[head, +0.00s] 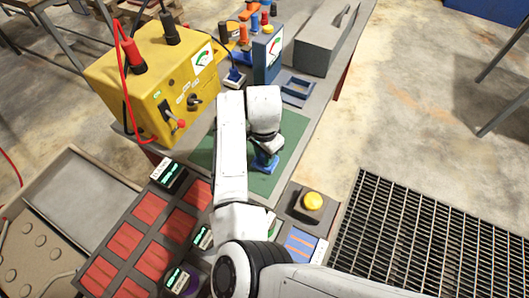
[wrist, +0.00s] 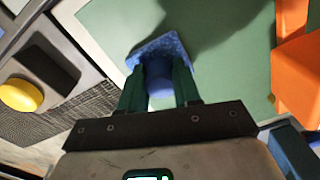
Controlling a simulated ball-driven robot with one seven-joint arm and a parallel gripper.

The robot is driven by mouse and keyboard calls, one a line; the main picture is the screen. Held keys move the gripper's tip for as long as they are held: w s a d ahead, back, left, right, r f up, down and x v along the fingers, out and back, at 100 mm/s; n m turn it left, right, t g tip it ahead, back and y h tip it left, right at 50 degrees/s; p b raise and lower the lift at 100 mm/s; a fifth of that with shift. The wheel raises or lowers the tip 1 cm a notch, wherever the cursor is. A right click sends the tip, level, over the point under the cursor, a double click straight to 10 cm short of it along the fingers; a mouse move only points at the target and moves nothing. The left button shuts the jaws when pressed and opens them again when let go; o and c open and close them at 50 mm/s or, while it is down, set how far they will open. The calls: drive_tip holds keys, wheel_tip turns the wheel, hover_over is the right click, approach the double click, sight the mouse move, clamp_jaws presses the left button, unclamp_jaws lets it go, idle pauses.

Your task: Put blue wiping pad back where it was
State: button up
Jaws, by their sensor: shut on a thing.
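The blue wiping pad (wrist: 160,48) is in my gripper (wrist: 157,80), seen in the wrist view. The two dark green fingers are shut on its round blue grip, with the flat pad beyond the fingertips. In the head view the blue pad (head: 264,163) shows under the end of my arm, over the green mat (head: 287,135). My gripper's fingers are mostly hidden there. I cannot tell whether the pad touches the mat. A blue rectangular frame (head: 299,84) lies on the grey bench farther back.
A yellow push button (head: 312,201) stands right of my arm. A yellow meter box (head: 157,80) with a red cable stands at left, a blue meter box (head: 267,55) behind the mat. A grey toolbox (head: 325,40) is at back right. In the wrist view, an orange thing (wrist: 296,70) is close at right.

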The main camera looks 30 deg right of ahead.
drive_tip(key=shift+f, duration=0.2)
drive_tip(key=o, duration=0.9)
drive_tip(key=shift+o, duration=0.2)
drive_tip(key=shift+r, duration=0.1)
wheel_tip(320, 180, up, 12)
drive_tip(key=b, duration=0.2)
drive_tip(key=shift+r, duration=0.15)
